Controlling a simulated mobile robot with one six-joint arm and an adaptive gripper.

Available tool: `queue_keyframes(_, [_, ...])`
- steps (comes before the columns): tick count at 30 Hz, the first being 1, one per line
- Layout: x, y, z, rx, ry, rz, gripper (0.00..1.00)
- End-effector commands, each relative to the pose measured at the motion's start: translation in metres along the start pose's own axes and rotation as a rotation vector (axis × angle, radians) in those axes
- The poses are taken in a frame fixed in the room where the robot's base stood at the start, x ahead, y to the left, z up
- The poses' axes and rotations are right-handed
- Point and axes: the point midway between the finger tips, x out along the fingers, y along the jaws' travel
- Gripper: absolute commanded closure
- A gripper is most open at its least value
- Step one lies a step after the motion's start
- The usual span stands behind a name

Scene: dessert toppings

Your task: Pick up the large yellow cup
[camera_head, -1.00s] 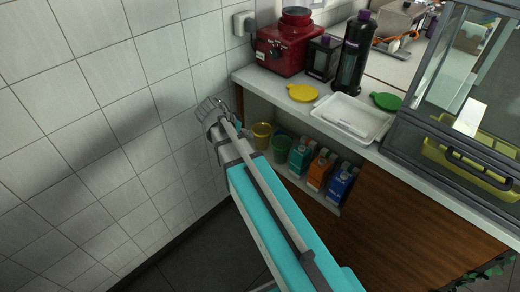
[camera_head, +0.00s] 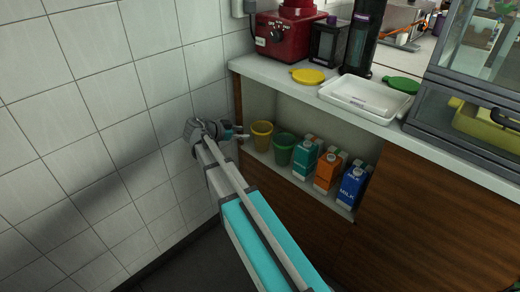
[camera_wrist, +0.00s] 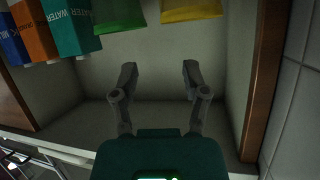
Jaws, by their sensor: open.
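The yellow cup (camera_head: 262,136) stands upright at the left end of the open shelf under the counter. It also shows at the top edge of the wrist view (camera_wrist: 190,10), partly cut off, in a picture that looks upside down. A green cup (camera_head: 284,149) stands just right of it, and also shows in the wrist view (camera_wrist: 122,16). My gripper (camera_wrist: 158,70) is open and empty, its two fingers apart and pointing into the shelf space. In the head view my gripper (camera_head: 236,131) is at the shelf's left opening, left of the yellow cup and apart from it.
A teal carton (camera_head: 305,158), an orange carton (camera_head: 327,170) and a blue carton (camera_head: 352,184) stand right of the cups. The counter (camera_head: 262,69) overhangs the shelf. A tiled wall (camera_head: 90,130) is close on the left. On the counter are a yellow lid (camera_head: 308,76) and a white tray (camera_head: 366,97).

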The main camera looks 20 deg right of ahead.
Motion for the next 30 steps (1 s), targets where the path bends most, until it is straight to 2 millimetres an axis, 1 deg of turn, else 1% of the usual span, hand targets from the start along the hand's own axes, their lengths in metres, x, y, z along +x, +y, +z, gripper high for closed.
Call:
queue_keyframes(1, [0.003,-0.003,0.006,0.015,0.011,-0.002,0.41])
queue_keyframes(6, [0.003,-0.005,0.006,0.042,0.030,-0.007,0.41])
queue_keyframes(16, [0.003,-0.005,0.005,0.043,0.031,-0.007,0.41])
queue_keyframes(20, [0.007,-0.005,0.005,0.043,0.031,-0.006,0.41])
queue_keyframes(25, [0.023,-0.005,0.006,0.043,0.031,-0.005,0.41])
queue_keyframes(30, [0.048,-0.005,0.006,0.042,0.031,-0.004,0.41])
